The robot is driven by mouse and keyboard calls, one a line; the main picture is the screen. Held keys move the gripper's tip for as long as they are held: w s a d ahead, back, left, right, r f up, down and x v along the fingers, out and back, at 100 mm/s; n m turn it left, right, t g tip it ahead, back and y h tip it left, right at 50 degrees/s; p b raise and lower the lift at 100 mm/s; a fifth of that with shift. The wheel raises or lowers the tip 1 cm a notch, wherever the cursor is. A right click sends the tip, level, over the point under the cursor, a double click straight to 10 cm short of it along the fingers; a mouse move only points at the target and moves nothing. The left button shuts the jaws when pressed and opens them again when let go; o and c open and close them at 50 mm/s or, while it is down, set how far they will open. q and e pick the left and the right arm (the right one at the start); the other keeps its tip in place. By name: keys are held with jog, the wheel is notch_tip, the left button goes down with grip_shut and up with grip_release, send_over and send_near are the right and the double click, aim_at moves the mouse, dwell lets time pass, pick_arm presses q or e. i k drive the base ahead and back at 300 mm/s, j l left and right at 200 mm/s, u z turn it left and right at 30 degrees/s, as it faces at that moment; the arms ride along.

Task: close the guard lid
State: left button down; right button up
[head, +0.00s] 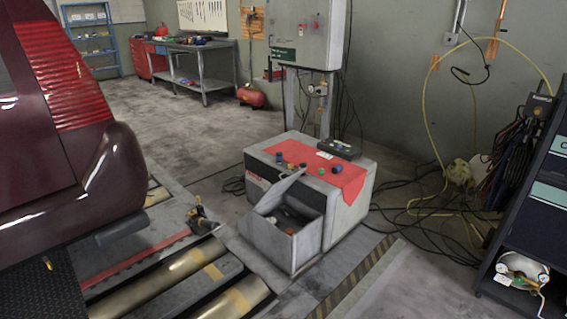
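The guard lid (277,192) looks like a thin light-grey panel. It stands tilted up at the left edge of an open-topped grey compartment (286,250) on the front of a low grey cabinet. The compartment's dark inside shows, with some dark parts in it that I cannot make out. The lid is open. Neither of my grippers shows in the head view, and no arm of mine is visible.
A red cloth (345,178) with several small coloured items covers part of the cabinet top (290,148). A maroon car (75,190) and metal rollers (165,274) are at the left. A dark shelf (520,225) stands at the right, with hoses and cables on the floor.

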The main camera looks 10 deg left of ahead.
aim_at(279, 188)
jog(key=i+z, duration=0.25)
jog(key=i, duration=0.3)
jog(key=i+j+z, duration=0.1)
jog(key=i+z, duration=0.15)
jog(key=i, duration=0.3)
jog(key=i+l, duration=0.1)
jog(key=i, duration=1)
jog(key=i+j+u, duration=0.15)
jog(key=i+u, duration=0.75)
jog(key=u, duration=0.15)
